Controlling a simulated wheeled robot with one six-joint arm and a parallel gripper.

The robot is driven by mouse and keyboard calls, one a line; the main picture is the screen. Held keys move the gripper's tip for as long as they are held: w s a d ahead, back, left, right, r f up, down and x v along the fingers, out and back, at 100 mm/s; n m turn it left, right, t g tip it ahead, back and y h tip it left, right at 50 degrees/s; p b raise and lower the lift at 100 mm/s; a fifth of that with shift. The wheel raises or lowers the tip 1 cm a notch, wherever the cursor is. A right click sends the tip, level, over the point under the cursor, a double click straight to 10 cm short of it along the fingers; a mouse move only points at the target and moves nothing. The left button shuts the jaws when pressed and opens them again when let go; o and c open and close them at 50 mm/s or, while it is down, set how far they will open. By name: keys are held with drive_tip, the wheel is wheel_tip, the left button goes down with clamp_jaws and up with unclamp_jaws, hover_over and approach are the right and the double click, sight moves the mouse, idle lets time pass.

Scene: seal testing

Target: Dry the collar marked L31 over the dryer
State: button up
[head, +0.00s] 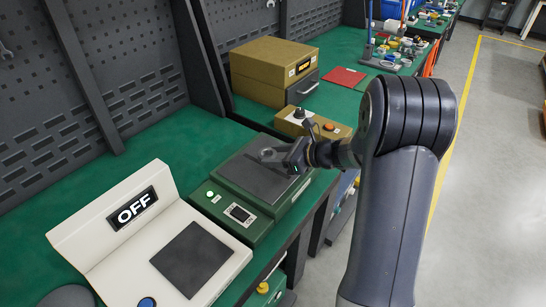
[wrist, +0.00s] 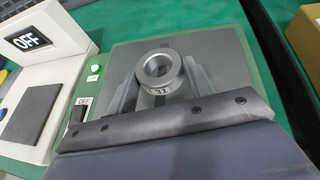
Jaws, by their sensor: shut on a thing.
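A grey metal ring-shaped collar (wrist: 158,68) sits between the fingers of my gripper (wrist: 160,85) in the wrist view. Its white label appears upside down and seems to read L31. My gripper is shut on it. In the head view my gripper (head: 277,156) is over the dark plate of a green unit (head: 228,226), and the collar cannot be made out there. I cannot tell the exact gap between collar and plate.
A white unit (head: 205,222) with an OFF display and a dark pad stands left of the green unit. A tan box with a knob and an orange button (head: 312,122) stands behind. A tan and grey case (head: 272,70) and a red sheet (head: 343,77) lie farther back.

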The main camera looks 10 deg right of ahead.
drive_tip(key=shift+w+d+p, duration=0.55)
drive_tip(key=shift+w+d, duration=0.95)
drive_tip(key=shift+w, duration=0.05)
wheel_tip(320, 180, up, 9)
drive_tip(key=p, duration=0.7)
idle(0.3)
